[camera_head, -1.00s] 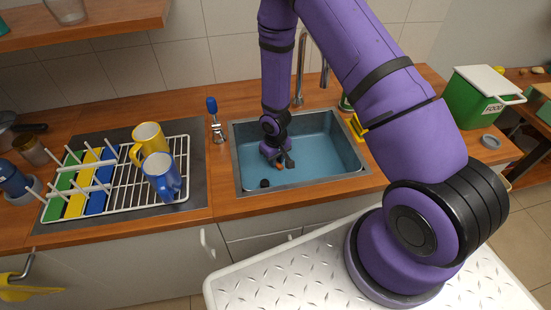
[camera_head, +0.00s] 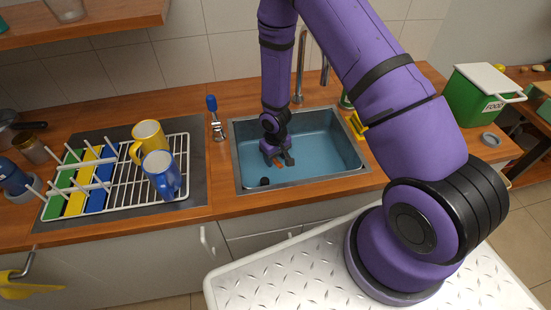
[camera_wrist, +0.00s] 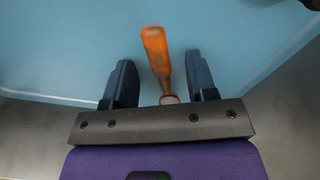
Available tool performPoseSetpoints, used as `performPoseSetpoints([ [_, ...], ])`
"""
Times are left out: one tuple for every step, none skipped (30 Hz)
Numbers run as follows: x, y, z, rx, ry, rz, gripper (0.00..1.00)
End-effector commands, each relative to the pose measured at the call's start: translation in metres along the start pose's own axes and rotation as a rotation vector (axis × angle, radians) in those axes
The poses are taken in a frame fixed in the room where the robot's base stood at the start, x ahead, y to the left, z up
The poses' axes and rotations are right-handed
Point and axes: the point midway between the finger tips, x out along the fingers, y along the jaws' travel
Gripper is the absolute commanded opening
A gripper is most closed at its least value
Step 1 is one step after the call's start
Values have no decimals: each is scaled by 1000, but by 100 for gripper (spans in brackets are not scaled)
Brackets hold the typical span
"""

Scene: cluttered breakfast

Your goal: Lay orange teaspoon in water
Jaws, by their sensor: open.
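The orange teaspoon (camera_wrist: 157,52) lies between my two fingers in the wrist view, its handle pointing away and its pale end near the gripper's crossbar. It is a little blurred, with a gap to each finger. My gripper (camera_wrist: 159,58) is open and points down into the sink. In the head view my gripper (camera_head: 278,162) is low inside the blue basin (camera_head: 325,155), and a small orange bit of the spoon (camera_head: 280,165) shows by the fingers. The water is the blue area in the basin; I cannot tell whether the spoon touches it.
The metal sink rim (camera_head: 240,170) surrounds my gripper, and the tap (camera_head: 300,70) stands behind. A dark drain plug (camera_head: 265,182) is near the front left. A dish rack (camera_head: 130,180) with yellow (camera_head: 148,138) and blue mugs (camera_head: 160,178) is on the left.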

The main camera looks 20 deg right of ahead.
Motion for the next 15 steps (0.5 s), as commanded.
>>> performPoseSetpoints([
  [-7,0,-1,1,4,0,52],
  [-11,0,-1,2,4,0,52],
  [-18,0,-1,2,4,-1,52],
  [-23,0,0,2,4,-1,52],
  [-28,0,-1,2,3,-1,52],
  [-35,0,-1,2,5,-1,52],
  [-40,0,-1,2,4,-1,52],
  [-46,1,-1,1,4,0,52],
  [-52,0,-1,1,4,0,52],
  [-58,0,-1,1,4,-1,52],
  [-62,0,-1,1,4,-1,52],
  [-68,0,0,1,3,-1,52],
  [-73,1,-1,1,4,0,52],
  [-77,1,-1,1,4,0,52],
  [-81,0,0,1,3,0,52],
])
